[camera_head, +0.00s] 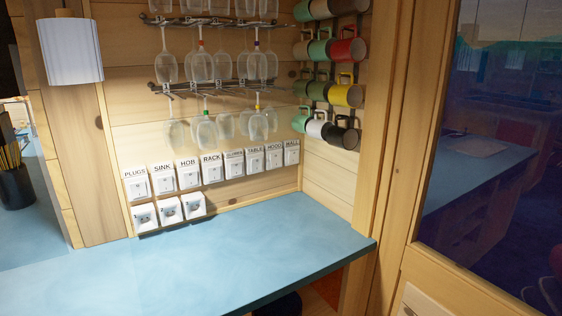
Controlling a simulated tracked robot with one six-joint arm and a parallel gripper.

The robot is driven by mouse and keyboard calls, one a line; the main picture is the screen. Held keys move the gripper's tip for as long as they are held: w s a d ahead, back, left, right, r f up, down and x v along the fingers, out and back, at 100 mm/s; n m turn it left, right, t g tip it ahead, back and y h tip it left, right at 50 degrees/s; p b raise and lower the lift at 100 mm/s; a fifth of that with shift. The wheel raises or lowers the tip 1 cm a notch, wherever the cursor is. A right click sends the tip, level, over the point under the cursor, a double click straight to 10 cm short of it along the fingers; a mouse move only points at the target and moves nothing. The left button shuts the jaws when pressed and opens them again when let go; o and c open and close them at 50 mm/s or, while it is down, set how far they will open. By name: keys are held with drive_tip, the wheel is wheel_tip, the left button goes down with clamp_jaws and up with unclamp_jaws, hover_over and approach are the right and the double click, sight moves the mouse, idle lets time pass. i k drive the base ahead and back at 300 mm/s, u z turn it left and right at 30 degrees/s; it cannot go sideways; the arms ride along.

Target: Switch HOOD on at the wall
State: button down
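The HOOD switch (274,158) is a white square plate with its label above it. It sits on the wooden wall, second from the right in a row of labelled switches. The WALL switch (292,154) is to its right and the TABLE switch (255,161) to its left. The HOOD rocker is too small to tell whether it is on or off. My gripper is not in view.
A blue counter (240,255) runs below the switches, its top mostly clear. White sockets (170,209) sit low on the wall at left. Glasses (200,66) and mugs (347,95) hang above. A white lamp (72,50) hangs at left; a wooden post (385,130) stands at right.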

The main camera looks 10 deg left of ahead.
sight(275, 159)
drive_tip(key=i, duration=0.9)
drive_tip(key=u, duration=2.35)
